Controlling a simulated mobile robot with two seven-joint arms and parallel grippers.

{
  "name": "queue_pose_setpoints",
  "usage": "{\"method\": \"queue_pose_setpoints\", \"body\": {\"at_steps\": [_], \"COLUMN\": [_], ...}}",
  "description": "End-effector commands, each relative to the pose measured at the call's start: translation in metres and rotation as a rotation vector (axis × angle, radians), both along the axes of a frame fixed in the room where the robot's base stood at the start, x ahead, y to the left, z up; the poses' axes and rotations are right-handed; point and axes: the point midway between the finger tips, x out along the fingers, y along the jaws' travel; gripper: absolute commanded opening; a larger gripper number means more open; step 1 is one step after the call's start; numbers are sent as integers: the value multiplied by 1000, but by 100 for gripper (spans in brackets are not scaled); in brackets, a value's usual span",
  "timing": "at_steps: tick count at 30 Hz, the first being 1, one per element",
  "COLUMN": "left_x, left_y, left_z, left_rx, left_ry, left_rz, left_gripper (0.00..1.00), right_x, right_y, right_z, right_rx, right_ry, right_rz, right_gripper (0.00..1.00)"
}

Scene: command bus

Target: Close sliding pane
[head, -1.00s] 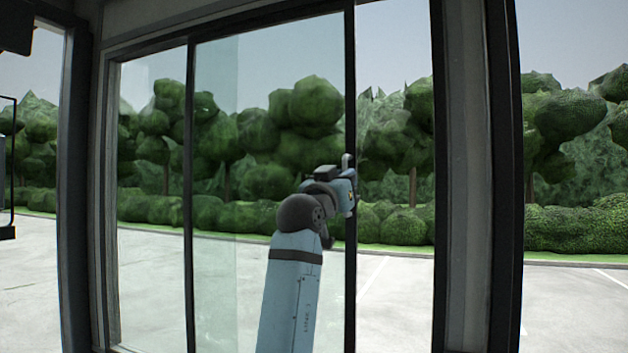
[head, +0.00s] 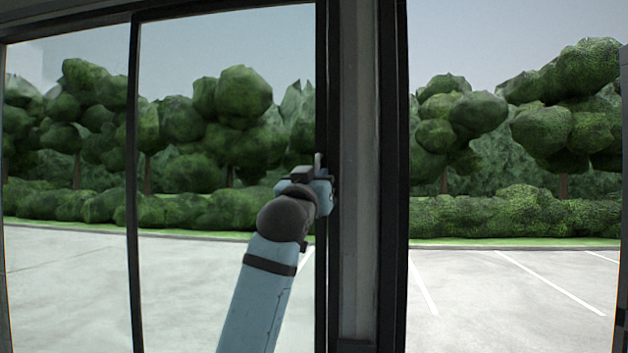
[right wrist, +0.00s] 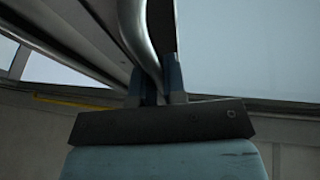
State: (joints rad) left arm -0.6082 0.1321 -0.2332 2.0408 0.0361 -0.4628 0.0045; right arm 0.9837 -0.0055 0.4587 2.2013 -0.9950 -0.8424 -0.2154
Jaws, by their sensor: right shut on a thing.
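The sliding pane (head: 225,120) is a tall glass panel with dark edge bars in the head view. Its right edge bar (head: 321,90) stands up against the grey window post (head: 353,130), with no glass gap visible between them. A silver handle (head: 318,160) sits on that bar and shows as a curved metal bar in the right wrist view (right wrist: 138,38). My right gripper (head: 322,182) is at the handle, and its two blue fingers (right wrist: 161,86) are shut around the bar. The gripper hides the handle's lower part. My left gripper is in neither current view.
Another glass section (head: 65,150) lies left of the pane's left edge bar (head: 135,180). Right of the post is a dark vertical bar (head: 393,180) and another window opening. Trees and a parking lot (head: 500,300) are outside.

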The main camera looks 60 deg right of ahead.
Motion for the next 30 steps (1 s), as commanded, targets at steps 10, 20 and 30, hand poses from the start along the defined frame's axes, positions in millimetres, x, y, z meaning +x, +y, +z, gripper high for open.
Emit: {"method": "queue_pose_setpoints", "body": {"at_steps": [10, 20, 30], "left_x": [2, 3, 2], "left_y": [-2, -5, -4], "left_z": [1, -1, -12], "left_rx": [-8, -16, -18], "left_ry": [-1, 1, 11], "left_rz": [5, 11, 10], "left_gripper": [43, 43, 43], "right_x": [-2, -3, -17], "right_y": [-1, 10, 76], "right_z": [-1, -5, -35], "right_rx": [1, 0, 2], "right_ry": [0, 0, 0], "right_rz": [-5, -1, -1], "right_gripper": [36, 36, 36]}}
